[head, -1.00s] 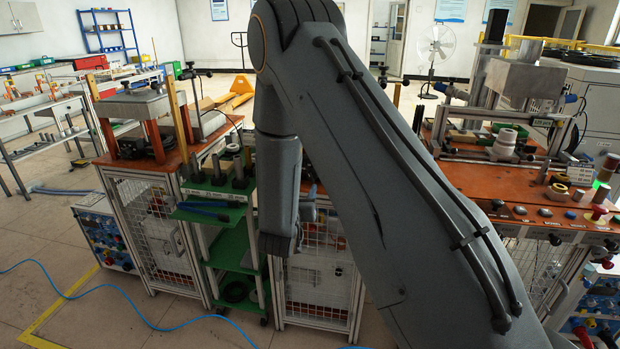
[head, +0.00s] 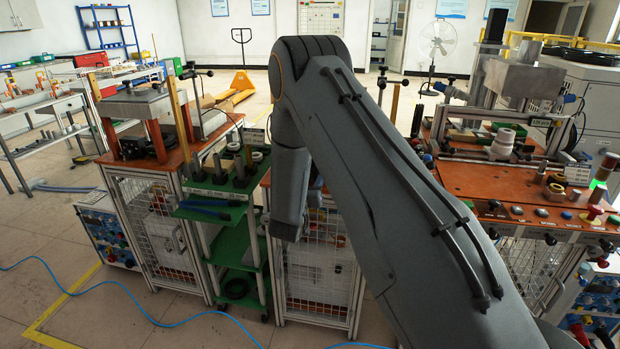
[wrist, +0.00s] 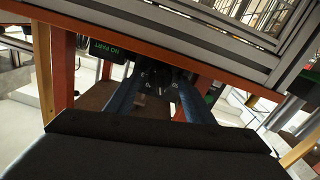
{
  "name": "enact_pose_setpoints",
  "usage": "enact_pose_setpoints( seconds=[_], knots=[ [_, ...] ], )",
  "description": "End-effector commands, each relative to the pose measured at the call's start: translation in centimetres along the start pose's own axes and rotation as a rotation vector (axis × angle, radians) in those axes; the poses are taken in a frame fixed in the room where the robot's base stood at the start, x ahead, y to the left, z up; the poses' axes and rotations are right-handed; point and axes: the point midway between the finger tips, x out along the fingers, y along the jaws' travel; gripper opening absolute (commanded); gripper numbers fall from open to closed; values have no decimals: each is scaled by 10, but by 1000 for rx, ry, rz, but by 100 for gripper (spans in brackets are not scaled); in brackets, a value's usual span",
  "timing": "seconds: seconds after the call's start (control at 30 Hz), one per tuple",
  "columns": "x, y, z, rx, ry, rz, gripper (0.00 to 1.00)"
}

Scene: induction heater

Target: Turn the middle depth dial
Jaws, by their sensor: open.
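I cannot clearly make out the middle depth dial in either view. In the wrist view, my gripper (wrist: 155,85) reaches forward from its black body, with two dark blue-grey fingers apart and nothing visibly held. Small dark parts with pale marks (wrist: 148,76) show between and beyond the fingers; they are too dark to tell whether they are dials. A "NO PART" label (wrist: 107,50) is left of the fingers. In the head view, my own arm hides the gripper and whatever is in front of it.
An orange-topped bench (head: 470,183) with several buttons along its front edge stands right. Another orange-topped station (head: 165,160) and a green-shelved cart (head: 235,250) stand left. A blue cable (head: 130,290) crosses the floor. An orange edge (wrist: 190,50) runs across the wrist view.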

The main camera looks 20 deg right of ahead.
Motion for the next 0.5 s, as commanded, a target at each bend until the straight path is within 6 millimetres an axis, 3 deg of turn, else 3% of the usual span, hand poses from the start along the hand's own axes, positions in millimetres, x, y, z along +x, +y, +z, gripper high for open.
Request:
enact_pose_setpoints(
  seconds=[0.17, 0.4, 0.5],
  knots=[
    [0, 0, 0, 0, 0, 0, 47],
    [0, 0, 0, 0, 0, 0, 7],
    [0, 0, 0, 2, 0, 0, 7]
  ],
)
